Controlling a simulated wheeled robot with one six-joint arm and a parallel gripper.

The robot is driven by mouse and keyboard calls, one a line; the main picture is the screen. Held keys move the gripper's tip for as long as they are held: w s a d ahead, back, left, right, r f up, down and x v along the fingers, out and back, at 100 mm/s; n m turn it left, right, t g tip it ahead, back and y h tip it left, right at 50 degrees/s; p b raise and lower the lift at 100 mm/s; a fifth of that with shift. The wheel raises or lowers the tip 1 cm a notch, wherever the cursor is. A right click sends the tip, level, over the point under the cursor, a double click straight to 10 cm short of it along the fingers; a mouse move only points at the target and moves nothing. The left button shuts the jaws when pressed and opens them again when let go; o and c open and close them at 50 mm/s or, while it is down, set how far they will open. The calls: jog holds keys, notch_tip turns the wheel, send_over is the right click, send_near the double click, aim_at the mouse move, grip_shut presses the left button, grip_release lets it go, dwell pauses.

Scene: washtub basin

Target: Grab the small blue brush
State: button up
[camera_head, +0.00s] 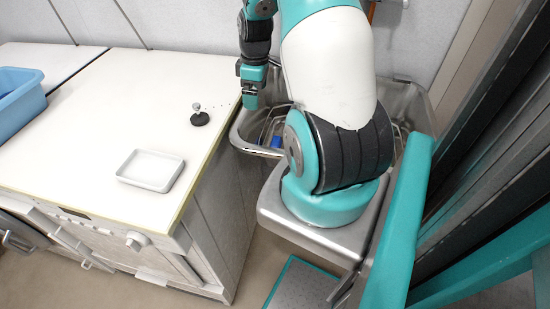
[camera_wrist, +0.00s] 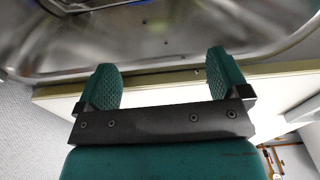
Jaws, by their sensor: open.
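A small blue item (camera_head: 276,142), likely the brush, lies low in the steel basin (camera_head: 415,104), partly hidden by my arm. Its shape is too small to make out. My gripper (camera_head: 250,101) hangs at the basin's left rim, beside the white counter, above and to the left of the blue item. In the wrist view my gripper (camera_wrist: 162,70) has its two green fingers wide apart with nothing between them. The steel basin (camera_wrist: 60,58) fills the top of that view; the brush cannot be made out clearly there.
A white counter (camera_head: 90,120) stands left of the basin, with a white tray (camera_head: 150,170), a small black-based knob (camera_head: 200,118) and a blue tub (camera_head: 18,95). A wire rack (camera_head: 267,125) sits in the basin. A wall closes off the back.

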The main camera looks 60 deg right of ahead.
send_near(277, 143)
jog(key=f, duration=0.3)
jog(key=shift+w+f+g, duration=0.25)
jog(key=shift+f+g, duration=0.05)
jog(key=shift+f, duration=0.1)
jog(key=shift+d+f+p, duration=0.15)
jog(key=shift+d+f, duration=0.05)
jog(key=shift+f, duration=1.35)
jog(key=shift+d+f+p, duration=0.15)
jog(key=shift+d+f, duration=0.05)
jog(key=shift+f, duration=1.4)
jog(key=c, duration=1)
